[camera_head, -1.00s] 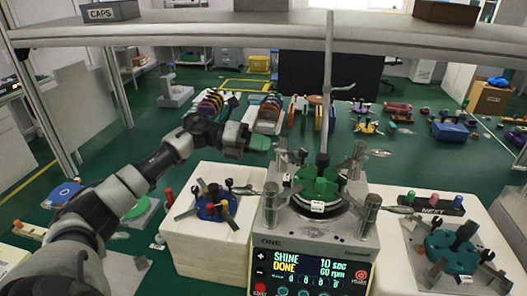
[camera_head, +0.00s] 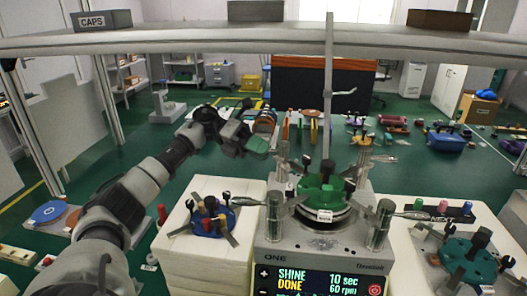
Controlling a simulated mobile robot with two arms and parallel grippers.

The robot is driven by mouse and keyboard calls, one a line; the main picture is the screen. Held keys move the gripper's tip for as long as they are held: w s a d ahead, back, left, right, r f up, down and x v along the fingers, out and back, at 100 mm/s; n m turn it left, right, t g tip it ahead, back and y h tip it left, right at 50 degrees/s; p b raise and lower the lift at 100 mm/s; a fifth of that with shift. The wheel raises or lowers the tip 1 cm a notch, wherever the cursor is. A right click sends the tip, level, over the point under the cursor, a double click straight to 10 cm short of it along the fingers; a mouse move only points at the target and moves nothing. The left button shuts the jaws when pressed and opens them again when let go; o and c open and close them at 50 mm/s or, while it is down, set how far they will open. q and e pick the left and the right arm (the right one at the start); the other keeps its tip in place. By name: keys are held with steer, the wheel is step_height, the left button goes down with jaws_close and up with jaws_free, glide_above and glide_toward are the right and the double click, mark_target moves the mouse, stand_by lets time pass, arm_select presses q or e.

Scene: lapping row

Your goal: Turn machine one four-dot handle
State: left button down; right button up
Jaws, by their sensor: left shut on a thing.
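Machine one (camera_head: 330,238) stands at front centre, marked ONE, its screen reading SHINE DONE, 10 sec, 60 rpm. A green fixture (camera_head: 318,190) sits on its round plate, with metal posts around it. Lever handles stick out from posts, such as the back right handle (camera_head: 384,158) and front right handle (camera_head: 412,216). I cannot read dots on them. My left gripper (camera_head: 262,145) is shut beside the back left post (camera_head: 283,160), apparently on that post's handle, which is mostly hidden by the gripper. My right gripper is not in view.
A white stand with a blue fixture (camera_head: 210,218) is on the left. Another with a teal fixture (camera_head: 468,258) and a NEXT rack (camera_head: 438,209) is on the right. A shelf rail (camera_head: 200,38) crosses above, and a thin upright pole (camera_head: 328,90) rises behind the machine.

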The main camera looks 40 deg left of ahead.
arm_select(q)
steer(key=c, duration=1.1)
jaws_free()
steer(key=shift+a, duration=0.25)
steer(key=b+v, duration=0.2)
steer(key=v, duration=0.8)
steer(key=shift+a+r, duration=0.1)
steer(key=shift+a, duration=0.1)
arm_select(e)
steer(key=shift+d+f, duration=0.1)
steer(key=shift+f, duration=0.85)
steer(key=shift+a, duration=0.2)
arm_select(q)
steer(key=shift+d, duration=0.1)
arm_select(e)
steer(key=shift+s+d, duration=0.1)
